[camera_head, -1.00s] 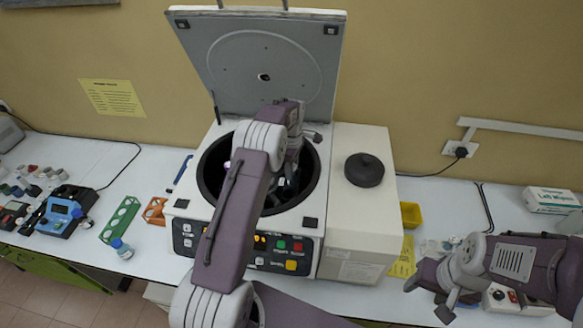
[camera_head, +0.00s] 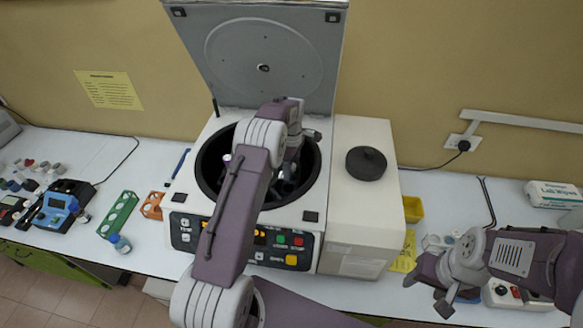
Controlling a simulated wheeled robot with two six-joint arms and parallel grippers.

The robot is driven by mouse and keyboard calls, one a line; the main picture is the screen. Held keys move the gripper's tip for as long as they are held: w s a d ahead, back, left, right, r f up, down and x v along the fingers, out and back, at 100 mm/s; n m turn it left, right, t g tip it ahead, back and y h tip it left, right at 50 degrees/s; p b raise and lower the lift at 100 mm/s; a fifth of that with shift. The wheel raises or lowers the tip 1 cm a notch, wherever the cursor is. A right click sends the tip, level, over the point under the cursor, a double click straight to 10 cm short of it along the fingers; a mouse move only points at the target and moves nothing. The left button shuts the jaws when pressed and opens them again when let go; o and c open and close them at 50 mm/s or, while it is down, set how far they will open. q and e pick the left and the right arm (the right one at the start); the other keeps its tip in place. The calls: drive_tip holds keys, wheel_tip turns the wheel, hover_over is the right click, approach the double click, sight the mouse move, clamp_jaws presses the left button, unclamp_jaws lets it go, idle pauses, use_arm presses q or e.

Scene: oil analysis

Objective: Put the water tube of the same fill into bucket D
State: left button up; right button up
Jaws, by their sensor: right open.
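The centrifuge (camera_head: 362,225) stands open, its grey lid (camera_head: 262,65) raised against the wall. Its dark round bowl (camera_head: 208,170) is partly covered by my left arm. My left gripper (camera_head: 287,180) is down inside the bowl; its fingers are mostly hidden, and I cannot tell whether they hold anything. A small pale, purplish item (camera_head: 227,159) shows near the bowl's left rim. The buckets are too dark and hidden to read their letters, and I cannot make out a water tube. My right gripper (camera_head: 427,295) is open and empty over the bench's front edge at the right.
A green rack (camera_head: 119,214), an orange rack (camera_head: 152,205) and a blue-capped bottle (camera_head: 120,243) stand left of the centrifuge. A yellow bin (camera_head: 412,209) and wipes box (camera_head: 552,194) are at right.

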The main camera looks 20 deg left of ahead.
use_arm(q)
wheel_tip(320, 180, up, 8)
drive_tip(key=shift+r+b, duration=0.2)
drive_tip(key=shift+b, duration=0.9)
drive_tip(key=shift+r, duration=0.35)
